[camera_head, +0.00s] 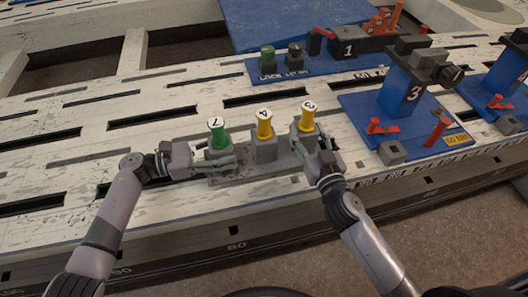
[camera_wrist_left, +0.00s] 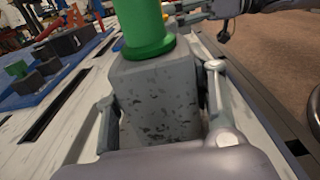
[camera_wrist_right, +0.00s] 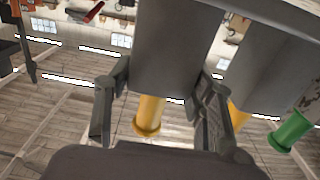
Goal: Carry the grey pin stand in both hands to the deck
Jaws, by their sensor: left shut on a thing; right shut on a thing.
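The grey pin stand (camera_head: 264,151) has three square posts on one base near the front of the white slotted bench. It holds a green pin marked 7 (camera_head: 217,134), a yellow pin marked 4 (camera_head: 264,126) and a yellow pin marked 3 (camera_head: 306,118). My left gripper (camera_head: 218,160) is shut on the left post, under the green pin; its fingers flank that post in the left wrist view (camera_wrist_left: 160,88). My right gripper (camera_head: 308,143) is shut on the right post; the right wrist view shows this upside down. I cannot tell whether the base touches the bench.
The slotted bench top (camera_head: 75,125) is clear to the left. A blue plate with a block marked 3 (camera_head: 405,92) stands just right of the stand. A long blue plate (camera_head: 330,68) with knobs and a block marked 1 lies behind. A blue panel (camera_head: 255,25) is further back.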

